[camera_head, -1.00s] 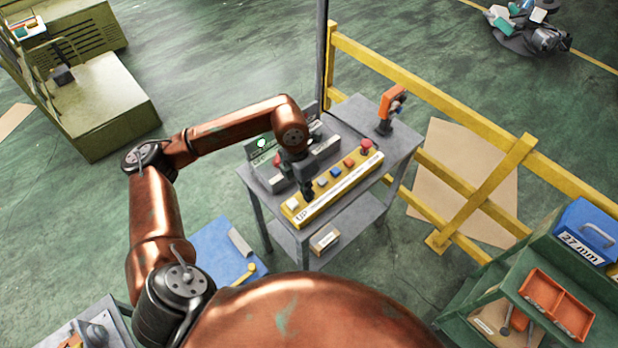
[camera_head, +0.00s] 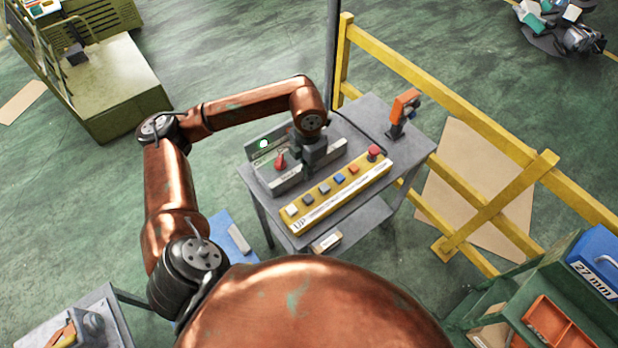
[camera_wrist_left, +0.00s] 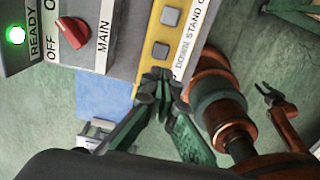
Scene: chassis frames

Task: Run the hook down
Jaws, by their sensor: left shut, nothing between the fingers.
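The yellow control box (camera_head: 345,195) lies on the grey cart, with a row of coloured buttons and an "UP" label at its left end. In the left wrist view the box (camera_wrist_left: 147,62) shows two grey square buttons, the lower one (camera_wrist_left: 161,50) next to the word "DOWN". My left gripper (camera_head: 307,174) is shut and empty, above the back edge of the box. In the wrist view its tips (camera_wrist_left: 158,80) overlap the box just below that button; I cannot tell whether they touch. My right gripper (camera_wrist_left: 267,94) shows small at the right. The hook is not in view.
A grey switch box with a red knob (camera_head: 280,160) and a lit green lamp (camera_head: 263,143) stands behind the yellow box. A red mushroom button (camera_head: 374,152) is at its right end. An orange tool (camera_head: 404,108) stands on the cart (camera_head: 412,142). A yellow railing (camera_head: 440,91) runs behind.

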